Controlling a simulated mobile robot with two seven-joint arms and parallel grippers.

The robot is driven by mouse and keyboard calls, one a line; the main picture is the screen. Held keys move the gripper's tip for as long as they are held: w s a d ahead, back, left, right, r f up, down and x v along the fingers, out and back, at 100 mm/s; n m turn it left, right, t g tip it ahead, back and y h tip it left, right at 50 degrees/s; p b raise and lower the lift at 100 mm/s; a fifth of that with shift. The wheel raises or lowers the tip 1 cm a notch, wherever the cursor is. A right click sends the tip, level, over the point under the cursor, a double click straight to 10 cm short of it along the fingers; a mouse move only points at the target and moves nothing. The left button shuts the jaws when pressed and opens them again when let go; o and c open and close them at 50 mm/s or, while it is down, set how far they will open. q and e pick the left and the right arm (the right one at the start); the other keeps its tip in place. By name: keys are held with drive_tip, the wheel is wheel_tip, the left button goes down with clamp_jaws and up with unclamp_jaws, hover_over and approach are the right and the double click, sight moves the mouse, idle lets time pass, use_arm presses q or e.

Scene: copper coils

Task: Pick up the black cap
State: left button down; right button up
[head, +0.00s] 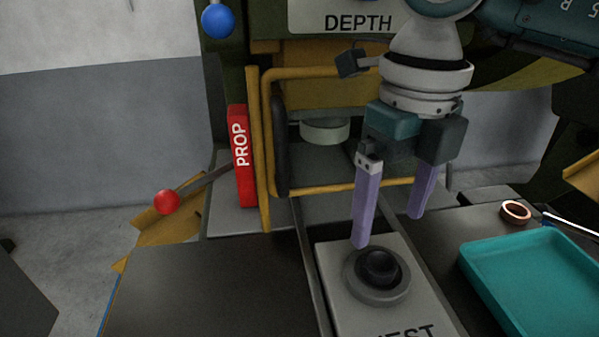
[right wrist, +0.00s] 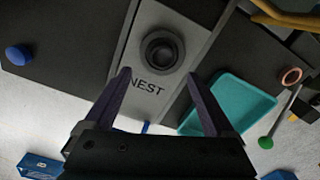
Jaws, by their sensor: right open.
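The black cap (head: 378,266) sits in a round dark grey ring (head: 362,292) on the light grey block marked NEST (head: 345,318). It also shows in the right wrist view (right wrist: 161,50) as a dark round piece inside the ring. My right gripper (head: 388,231) points down above the block, its two purple fingers spread and nothing between them. In the head view one fingertip overlaps the ring's far edge; I cannot tell the exact height gap. In the right wrist view the open fingers (right wrist: 158,73) stand below the cap in the picture. My left gripper is not in view.
A teal tray (head: 535,285) lies to the right, with a copper coil (head: 515,211) behind it. A yellow guard frame (head: 267,150), a red PROP block (head: 240,160) and a red-knobbed lever (head: 167,201) stand behind and left.

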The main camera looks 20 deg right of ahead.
sight(379, 260)
wheel_tip(379, 260, down, 3)
drive_tip(key=shift+r+b, duration=0.2)
drive_tip(key=shift+b, duration=0.45)
drive_tip(key=f+b, duration=0.4)
drive_tip(key=f, duration=0.1)
drive_tip(key=shift+w+d+b, duration=0.2)
drive_tip(key=shift+b, duration=0.15)
drive_tip(key=shift+r, duration=0.1)
clamp_jaws()
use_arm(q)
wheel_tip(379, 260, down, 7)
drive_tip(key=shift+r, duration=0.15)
use_arm(e)
drive_tip(key=shift+r, duration=0.1)
